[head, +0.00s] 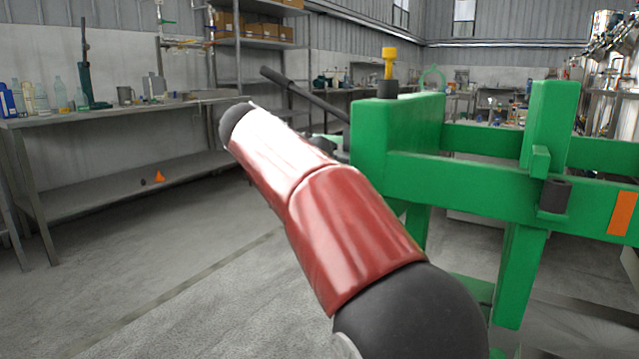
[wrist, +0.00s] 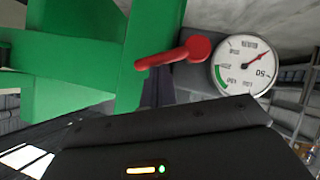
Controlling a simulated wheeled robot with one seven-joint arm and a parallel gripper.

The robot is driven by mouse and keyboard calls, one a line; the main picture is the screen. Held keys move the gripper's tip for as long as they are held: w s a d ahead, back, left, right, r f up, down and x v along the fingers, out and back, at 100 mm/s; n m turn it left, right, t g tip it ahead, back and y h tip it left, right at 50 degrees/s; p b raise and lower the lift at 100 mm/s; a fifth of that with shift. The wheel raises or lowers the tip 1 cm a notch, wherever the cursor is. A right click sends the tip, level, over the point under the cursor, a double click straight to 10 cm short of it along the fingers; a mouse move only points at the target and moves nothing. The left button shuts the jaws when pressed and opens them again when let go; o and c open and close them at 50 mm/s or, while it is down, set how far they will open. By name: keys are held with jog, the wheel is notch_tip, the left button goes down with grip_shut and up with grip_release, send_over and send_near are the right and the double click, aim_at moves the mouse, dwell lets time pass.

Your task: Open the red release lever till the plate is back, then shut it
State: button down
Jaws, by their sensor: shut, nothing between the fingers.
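The red release lever (wrist: 178,54) shows in the wrist view, with a round red end at the right and its arm pointing left over the green frame (wrist: 75,60). It sits beside a white dial gauge (wrist: 243,66) with a red needle and a green band. The dark body of my gripper (wrist: 165,140) fills the bottom of the wrist view, below the lever; the gripper is shut and empty. I see a gap between that body and the lever. In the head view, I cannot make out the lever or my gripper's fingers. I cannot identify the plate in either view.
In the head view, the green frame (head: 480,180) stands at the right, with a yellow knob (head: 389,62) on top. A black rod (head: 300,92) sticks out to its left. A grey bench (head: 130,118) with bottles stands at the left. The floor between is clear.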

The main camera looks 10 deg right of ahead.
jog(key=shift+s+d+f+m+t+y+b, duration=0.3)
jog(key=shift+f+m+y+b, duration=0.1)
jog(key=shift+b, duration=0.45)
jog(key=shift+r, duration=0.15)
